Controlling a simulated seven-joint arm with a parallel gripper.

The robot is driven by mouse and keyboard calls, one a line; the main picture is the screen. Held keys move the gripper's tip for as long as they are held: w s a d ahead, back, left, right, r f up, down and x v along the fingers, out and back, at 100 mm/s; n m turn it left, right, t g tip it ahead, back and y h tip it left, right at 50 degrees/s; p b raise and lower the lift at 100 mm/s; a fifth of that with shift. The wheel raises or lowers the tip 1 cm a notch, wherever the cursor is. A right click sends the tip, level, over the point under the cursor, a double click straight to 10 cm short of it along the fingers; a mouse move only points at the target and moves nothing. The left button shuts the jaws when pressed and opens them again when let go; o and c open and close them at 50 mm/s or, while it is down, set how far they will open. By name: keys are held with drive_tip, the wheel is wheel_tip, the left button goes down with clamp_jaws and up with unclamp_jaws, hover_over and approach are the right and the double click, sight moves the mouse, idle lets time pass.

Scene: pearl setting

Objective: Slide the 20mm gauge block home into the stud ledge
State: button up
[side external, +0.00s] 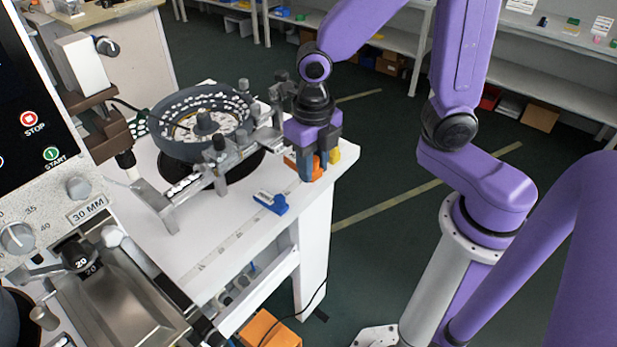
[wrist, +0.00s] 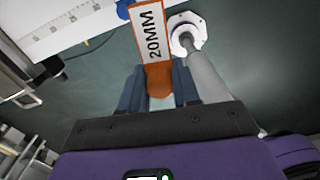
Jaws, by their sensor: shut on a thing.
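The 20mm gauge block is an orange piece with a white face marked 20MM (wrist: 151,33) in the wrist view. My gripper (wrist: 158,88) is shut on its narrower orange end, one finger on each side. In the side external view my gripper (side external: 313,185) points down at the bench's right edge, with orange (side external: 317,167) showing by its fingers. I cannot clearly identify the stud ledge; a small blue piece with a pale top (side external: 271,203) lies on the bench left of my gripper.
A round bowl feeder (side external: 190,151) and a metal track (side external: 237,153) stand behind and left of my gripper. A yellow piece (side external: 335,155) is close beside it. The white bench top (side external: 190,240) is clear toward the front. A control panel fills the left side.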

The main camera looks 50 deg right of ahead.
drive_tip(key=w+d+f+n, duration=0.1)
drive_tip(key=w+d, duration=0.1)
drive_tip(key=d, duration=0.4)
drive_tip(key=shift+w+d+f+n, duration=0.2)
drive_tip(key=shift+w+f+n, duration=0.1)
drive_tip(key=shift+w+f, duration=0.1)
drive_tip(key=shift+w, duration=1.9)
drive_tip(key=shift+w+f, duration=0.15)
drive_tip(key=shift+w, duration=1.1)
drive_tip(key=shift+w, duration=0.9)
drive_tip(key=shift+w, duration=0.15)
